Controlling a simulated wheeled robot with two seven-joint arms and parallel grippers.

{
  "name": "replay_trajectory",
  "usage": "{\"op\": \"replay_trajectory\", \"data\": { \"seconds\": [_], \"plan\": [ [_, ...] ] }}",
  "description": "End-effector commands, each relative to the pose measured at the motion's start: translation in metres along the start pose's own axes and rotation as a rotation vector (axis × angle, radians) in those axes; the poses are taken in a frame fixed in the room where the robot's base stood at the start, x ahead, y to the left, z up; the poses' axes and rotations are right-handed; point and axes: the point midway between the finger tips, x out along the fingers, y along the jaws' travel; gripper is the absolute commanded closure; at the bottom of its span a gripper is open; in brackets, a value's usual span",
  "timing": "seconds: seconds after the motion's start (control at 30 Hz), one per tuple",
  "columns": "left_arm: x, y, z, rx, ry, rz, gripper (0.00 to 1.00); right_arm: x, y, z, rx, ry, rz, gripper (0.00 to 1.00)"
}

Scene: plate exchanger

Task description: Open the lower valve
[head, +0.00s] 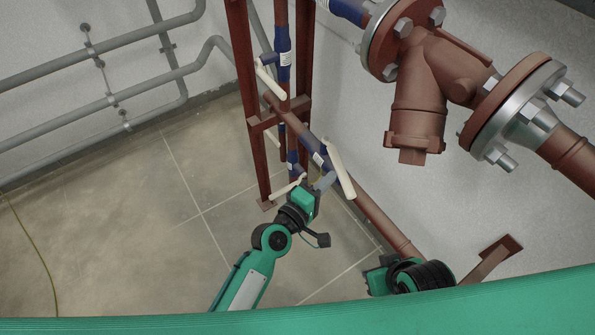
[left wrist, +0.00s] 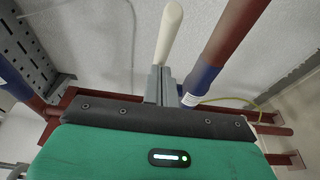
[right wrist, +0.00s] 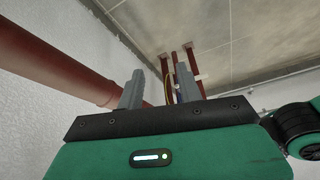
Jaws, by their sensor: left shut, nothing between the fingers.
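Several valves with white lever handles sit on red-brown pipes with blue sections. One long white handle (head: 341,167) slants beside the blue section (head: 318,158) of the diagonal pipe. A lower white handle (head: 286,188) is near the floor by a vertical pipe. An upper white handle (head: 270,82) hangs higher. My left gripper (head: 328,180) is by the long handle, fingers shut and empty. In the left wrist view, the white handle (left wrist: 168,35) rises just beyond the shut fingers (left wrist: 164,75); contact cannot be told. My right gripper (right wrist: 160,85) is open and empty.
Red upright posts (head: 243,80) frame the vertical pipes. A large flanged pipe fitting (head: 418,100) hangs at the upper right. Grey pipes (head: 100,100) run along the left wall. A red bracket (head: 490,258) is at the lower right.

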Motion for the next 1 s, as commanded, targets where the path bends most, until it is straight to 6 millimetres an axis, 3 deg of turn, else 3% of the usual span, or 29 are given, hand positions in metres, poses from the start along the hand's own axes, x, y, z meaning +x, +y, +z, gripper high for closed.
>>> {"op": "replay_trajectory", "data": {
  "seconds": [0.13,0.43,1.0],
  "plan": [
    [0.010,0.002,0.013,-0.003,-0.005,0.000,1.00,-0.012,0.008,0.007,0.013,-0.069,0.021,0.64],
    [0.029,0.002,0.030,-0.002,-0.004,0.001,1.00,0.008,0.008,0.010,0.012,-0.089,0.019,0.64],
    [0.040,0.001,0.037,-0.001,-0.006,0.002,1.00,0.016,0.008,0.011,0.011,-0.095,0.018,0.64]
  ]
}}
